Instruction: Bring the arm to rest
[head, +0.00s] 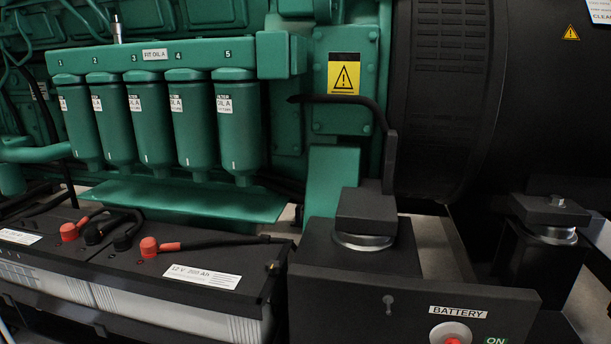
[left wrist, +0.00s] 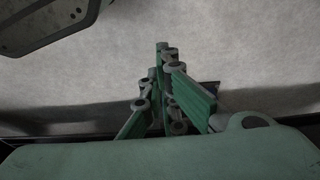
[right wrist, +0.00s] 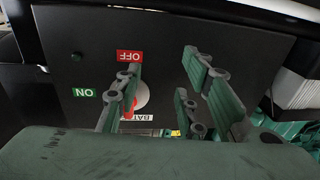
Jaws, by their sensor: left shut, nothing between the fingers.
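Neither arm nor gripper shows in the head view. My left gripper (left wrist: 162,48) shows in the left wrist view, with its green-grey fingers shut together and empty. A plain pale grey surface lies beyond it. My right gripper (right wrist: 161,62) shows in the right wrist view, its fingers spread apart and nothing between them. It faces the dark battery switch panel (right wrist: 75,30). The red switch (right wrist: 130,106) on its pale round plate is partly hidden behind one finger, so I cannot tell whether they touch. The red OFF label (right wrist: 130,57) and green ON label (right wrist: 84,92) are beside it.
In the head view, the switch box (head: 350,285) stands at the front, its red switch (head: 452,340) cut by the lower edge. Batteries (head: 130,262) with red terminal caps and cables stand at left. Behind are green numbered filters (head: 148,125) and a dark generator housing (head: 480,100).

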